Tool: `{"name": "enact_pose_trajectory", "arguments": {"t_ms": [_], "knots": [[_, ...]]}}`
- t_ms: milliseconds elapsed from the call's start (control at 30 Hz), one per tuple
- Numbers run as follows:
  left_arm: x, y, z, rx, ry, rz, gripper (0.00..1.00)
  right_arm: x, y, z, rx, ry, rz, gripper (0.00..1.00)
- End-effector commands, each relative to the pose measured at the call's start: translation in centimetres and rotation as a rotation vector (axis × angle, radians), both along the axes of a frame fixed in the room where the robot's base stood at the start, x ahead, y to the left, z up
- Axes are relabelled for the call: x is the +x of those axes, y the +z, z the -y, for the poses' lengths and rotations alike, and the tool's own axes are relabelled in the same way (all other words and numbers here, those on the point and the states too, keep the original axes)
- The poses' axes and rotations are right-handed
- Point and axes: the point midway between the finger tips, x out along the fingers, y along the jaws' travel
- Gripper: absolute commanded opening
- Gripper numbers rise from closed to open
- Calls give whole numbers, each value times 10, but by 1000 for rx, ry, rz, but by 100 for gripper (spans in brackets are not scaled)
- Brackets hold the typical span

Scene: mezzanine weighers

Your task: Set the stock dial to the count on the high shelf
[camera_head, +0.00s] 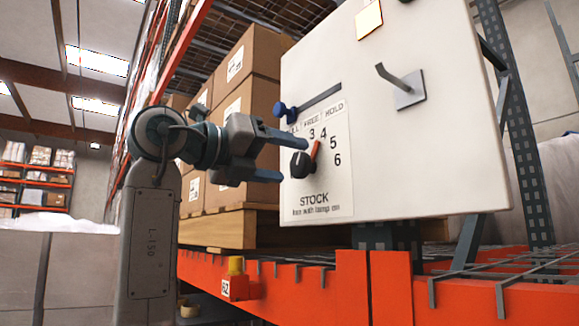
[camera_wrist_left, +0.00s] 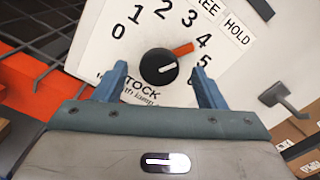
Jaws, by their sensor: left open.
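The stock dial (camera_head: 300,164) is a black round knob with an orange pointer on a white panel (camera_head: 440,150). Its scale is partly hidden by my gripper in the head view. In the left wrist view the dial (camera_wrist_left: 158,70) shows numbers from 0 up, and its pointer (camera_wrist_left: 183,49) points at 4. My left gripper (camera_head: 292,159) is open, its blue fingers reaching toward the dial. In the left wrist view the fingers (camera_wrist_left: 160,88) stand either side of the knob's lower part; contact cannot be told. My right gripper is not in view.
A blue slider knob (camera_head: 279,108) sits at the left end of a slot above the dial. A grey peg (camera_head: 400,86) sticks out at the upper right, below a yellowish square (camera_head: 369,19). Cartons (camera_head: 250,60) stand behind the panel. An orange beam (camera_head: 300,285) runs below.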

Motion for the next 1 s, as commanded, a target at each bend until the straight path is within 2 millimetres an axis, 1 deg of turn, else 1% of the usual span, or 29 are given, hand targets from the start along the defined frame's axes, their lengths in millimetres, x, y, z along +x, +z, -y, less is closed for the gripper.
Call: {"name": "enact_pose_trajectory", "arguments": {"t_ms": [33, 100, 300, 400, 600, 1000], "knots": [[-6, -4, -10, -1, 6, 5, 64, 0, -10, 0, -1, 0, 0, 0], [-14, -5, -22, 0, 6, 4, 64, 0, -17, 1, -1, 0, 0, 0], [-38, -3, -53, 0, 5, 5, 64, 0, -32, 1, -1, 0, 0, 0], [-45, -2, -63, -1, 4, 3, 64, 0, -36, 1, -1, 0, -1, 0], [-51, 0, -71, 0, 1, 1, 64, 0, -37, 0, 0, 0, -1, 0], [-51, 0, -71, 0, 0, 1, 64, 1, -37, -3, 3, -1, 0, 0]]}}
